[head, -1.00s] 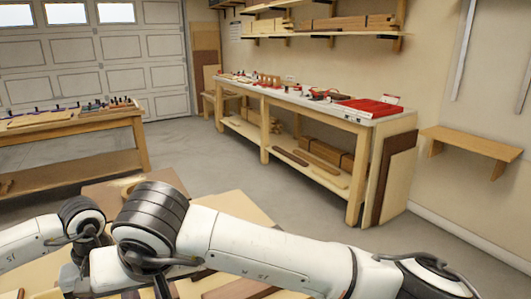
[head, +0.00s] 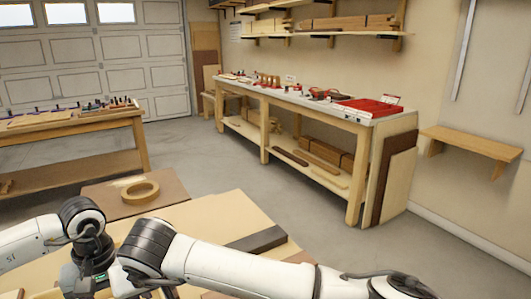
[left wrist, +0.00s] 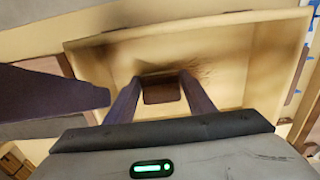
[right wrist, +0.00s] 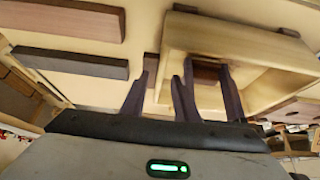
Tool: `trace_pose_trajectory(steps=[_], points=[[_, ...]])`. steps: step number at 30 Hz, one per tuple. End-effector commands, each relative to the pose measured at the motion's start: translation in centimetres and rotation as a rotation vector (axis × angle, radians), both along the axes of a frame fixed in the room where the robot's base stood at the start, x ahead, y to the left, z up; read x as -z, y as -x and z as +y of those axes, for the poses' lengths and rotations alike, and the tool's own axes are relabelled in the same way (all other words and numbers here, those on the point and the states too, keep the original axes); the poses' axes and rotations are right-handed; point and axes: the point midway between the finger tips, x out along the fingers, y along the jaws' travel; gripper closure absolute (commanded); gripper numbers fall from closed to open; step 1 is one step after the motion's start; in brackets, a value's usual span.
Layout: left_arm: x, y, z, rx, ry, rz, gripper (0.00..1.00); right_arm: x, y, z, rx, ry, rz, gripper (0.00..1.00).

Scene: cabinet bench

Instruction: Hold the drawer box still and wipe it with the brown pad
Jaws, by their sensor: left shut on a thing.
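The drawer box (right wrist: 262,45) is a pale wooden open box in the right wrist view; it also fills much of the left wrist view (left wrist: 235,40). Dark smudges mark its inside. The brown pad (left wrist: 161,90) is inside the box, between the fingers of my left gripper (left wrist: 158,82), which is shut on it. The pad also shows in the right wrist view (right wrist: 207,72). My right gripper (right wrist: 160,76) has its fingers apart, one either side of the box's end wall. In the head view my arms hide the box and both fingertips.
A tape ring (head: 140,191) lies on a brown board beyond my arms. A dark bar (head: 257,240) lies on the pale bench top (head: 215,212). A brown bar (right wrist: 65,18) lies near it. A long workbench (head: 262,95) with tools stands against the wall; the floor between is clear.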

Motion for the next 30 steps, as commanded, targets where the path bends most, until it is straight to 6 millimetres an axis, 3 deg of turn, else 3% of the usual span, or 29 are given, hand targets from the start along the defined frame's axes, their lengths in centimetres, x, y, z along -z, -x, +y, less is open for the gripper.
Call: trace_pose_trajectory(steps=[15, 20, 30], points=[[0.0, 0.0, 0.0, 0.000, 0.000, 0.000, 0.79, 1.3, -0.6, 0.3, 0.000, 0.000, 0.002, 0.72], [0.0, 0.0, 0.0, 0.000, 0.000, 0.000, 0.79, 1.4, -0.5, 0.3, 0.001, -0.001, 0.004, 0.98], [0.0, 0.0, 0.0, 0.000, 0.000, 0.000, 0.79, 1.5, -0.4, 0.3, 0.001, 0.002, 0.008, 1.00]])
